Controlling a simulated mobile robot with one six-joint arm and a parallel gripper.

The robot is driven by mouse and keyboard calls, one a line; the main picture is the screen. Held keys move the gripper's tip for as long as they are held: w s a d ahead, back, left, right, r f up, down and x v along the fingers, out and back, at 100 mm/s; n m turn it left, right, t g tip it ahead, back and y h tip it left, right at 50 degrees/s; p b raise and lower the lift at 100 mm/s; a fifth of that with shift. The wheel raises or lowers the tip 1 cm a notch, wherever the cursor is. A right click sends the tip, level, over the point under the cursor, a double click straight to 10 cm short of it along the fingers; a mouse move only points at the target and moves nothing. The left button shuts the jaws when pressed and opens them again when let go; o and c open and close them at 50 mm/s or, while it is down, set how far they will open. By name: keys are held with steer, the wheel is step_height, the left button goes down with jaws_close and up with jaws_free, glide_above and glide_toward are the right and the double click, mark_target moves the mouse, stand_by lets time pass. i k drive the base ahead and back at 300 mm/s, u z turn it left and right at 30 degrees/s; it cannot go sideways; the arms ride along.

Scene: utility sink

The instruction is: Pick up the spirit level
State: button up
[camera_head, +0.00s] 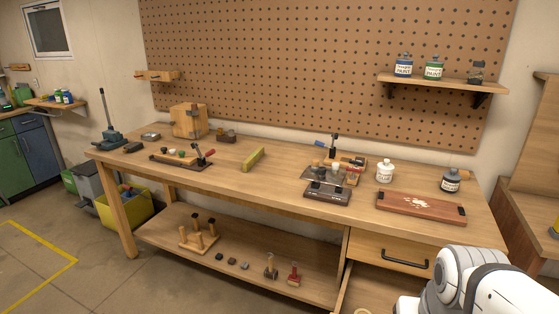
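A yellow-green bar (253,160), which looks like the spirit level, lies on the middle of the wooden workbench (228,178). It is set at a slant and has bare wood around it. It is small in this view, so no vials or markings can be made out. White links of my own arm show at the lower right corner, well apart from the bar. My gripper is not in view.
Left of the bar is a tray (168,164) with small tools. To the right stand a dark-based device (327,193), a white jar (385,171), a dark jar (450,180) and a reddish board (420,205). A drawer (375,252) is below. A pegboard (300,65) rises behind.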

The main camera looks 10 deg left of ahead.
mark_target(254, 158)
steer(key=u, duration=2.1)
steer(key=i, duration=2.35)
steer(key=z, duration=1.85)
steer(key=i, duration=1)
steer(key=z, duration=0.05)
